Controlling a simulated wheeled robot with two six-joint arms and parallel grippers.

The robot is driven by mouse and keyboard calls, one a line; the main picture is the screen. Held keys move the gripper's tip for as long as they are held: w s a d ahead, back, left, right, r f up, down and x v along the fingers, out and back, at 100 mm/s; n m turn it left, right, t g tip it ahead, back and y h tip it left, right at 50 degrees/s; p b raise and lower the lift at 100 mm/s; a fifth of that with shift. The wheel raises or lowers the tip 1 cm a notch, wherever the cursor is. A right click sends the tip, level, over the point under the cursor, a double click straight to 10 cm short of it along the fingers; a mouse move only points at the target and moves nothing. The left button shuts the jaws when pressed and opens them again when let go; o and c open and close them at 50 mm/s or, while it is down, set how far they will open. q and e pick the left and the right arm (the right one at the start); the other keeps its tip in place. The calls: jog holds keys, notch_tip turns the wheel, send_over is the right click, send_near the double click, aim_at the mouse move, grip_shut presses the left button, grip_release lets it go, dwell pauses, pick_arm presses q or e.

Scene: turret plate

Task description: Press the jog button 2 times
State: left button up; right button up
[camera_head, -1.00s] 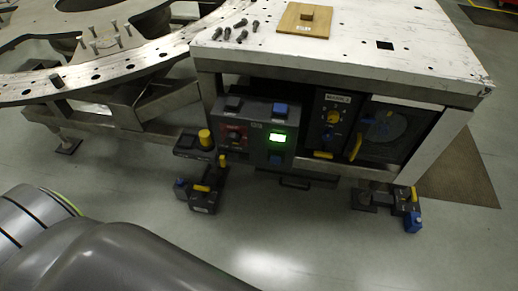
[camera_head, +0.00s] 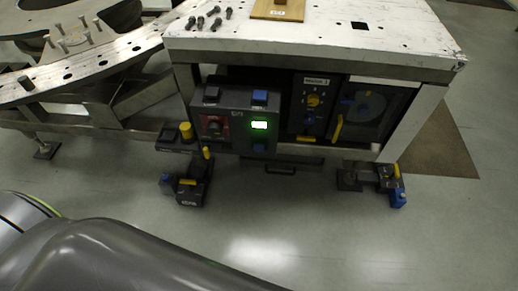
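A dark control box (camera_head: 236,112) is mounted under the front edge of the white-topped table. A black button (camera_head: 212,93) and a blue button (camera_head: 260,97) stand on its upper part. Its face has a red round control (camera_head: 214,126), a lit green display (camera_head: 259,125) and a second blue button (camera_head: 259,147) below the display. The labels are too small to read, so I cannot tell which button is the jog button. Neither gripper is in view. A smooth grey arm part of mine fills the lower left, well in front of the box.
The white tabletop (camera_head: 330,38) holds several bolts (camera_head: 208,20) and a wooden block (camera_head: 277,10). A large metal ring (camera_head: 85,60) stands left. Dark fixtures (camera_head: 188,188) jut out low in front.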

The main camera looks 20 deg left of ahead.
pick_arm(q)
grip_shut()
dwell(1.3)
